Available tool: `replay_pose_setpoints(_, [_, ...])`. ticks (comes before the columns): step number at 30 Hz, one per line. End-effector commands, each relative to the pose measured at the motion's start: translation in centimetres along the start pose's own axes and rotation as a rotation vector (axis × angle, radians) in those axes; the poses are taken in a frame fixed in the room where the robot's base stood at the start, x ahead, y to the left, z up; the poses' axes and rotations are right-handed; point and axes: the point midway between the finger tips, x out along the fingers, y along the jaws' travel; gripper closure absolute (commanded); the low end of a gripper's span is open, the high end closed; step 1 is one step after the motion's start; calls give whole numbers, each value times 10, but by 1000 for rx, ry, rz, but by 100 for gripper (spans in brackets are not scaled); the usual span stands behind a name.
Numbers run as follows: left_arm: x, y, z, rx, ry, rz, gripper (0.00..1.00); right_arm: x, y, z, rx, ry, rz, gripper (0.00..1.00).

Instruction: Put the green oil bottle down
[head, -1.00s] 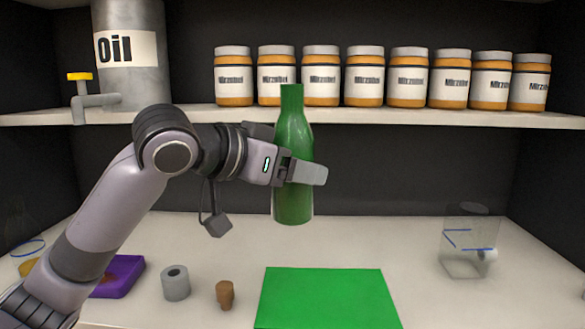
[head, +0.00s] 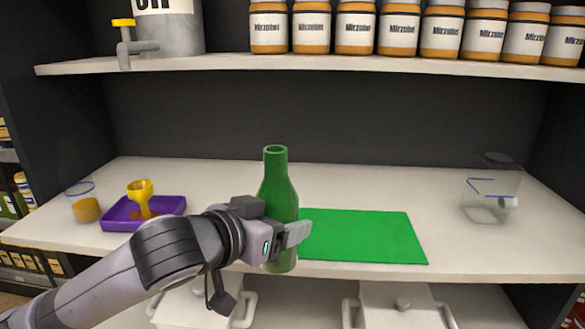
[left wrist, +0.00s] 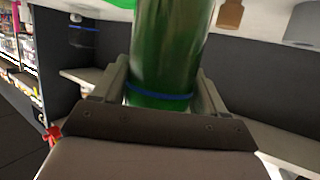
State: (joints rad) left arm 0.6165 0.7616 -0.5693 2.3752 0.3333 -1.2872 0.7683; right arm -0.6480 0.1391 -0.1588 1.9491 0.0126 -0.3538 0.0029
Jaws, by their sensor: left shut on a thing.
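The green oil bottle (head: 277,190) stands upright in my left gripper (head: 288,236), which is shut around its lower body. Its base shows below the fingers, in line with the counter's front edge; I cannot tell if it touches anything. In the left wrist view the bottle (left wrist: 172,45) sits between the two fingers (left wrist: 163,88), with a blue ring around it. The green mat (head: 365,236) lies flat on the counter, just right of the bottle in the head view. My right gripper is not in view.
A purple tray (head: 118,217) with a yellow funnel (head: 141,193) and a clear cup (head: 84,207) are at left. A clear container (head: 490,195) stands at right. A jar shelf (head: 330,66) hangs above.

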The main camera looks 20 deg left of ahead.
Motion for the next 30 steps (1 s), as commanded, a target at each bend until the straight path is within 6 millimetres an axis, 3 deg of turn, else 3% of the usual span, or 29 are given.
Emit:
replay_pose_setpoints(3, [-2,-1,38,-20,-7,-45,70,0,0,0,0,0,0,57])
replay_pose_setpoints(17, [-6,-11,163,-88,-7,-232,70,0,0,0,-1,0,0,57])
replay_pose_setpoints(30, [-5,-12,155,-83,5,-231,70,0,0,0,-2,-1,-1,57])
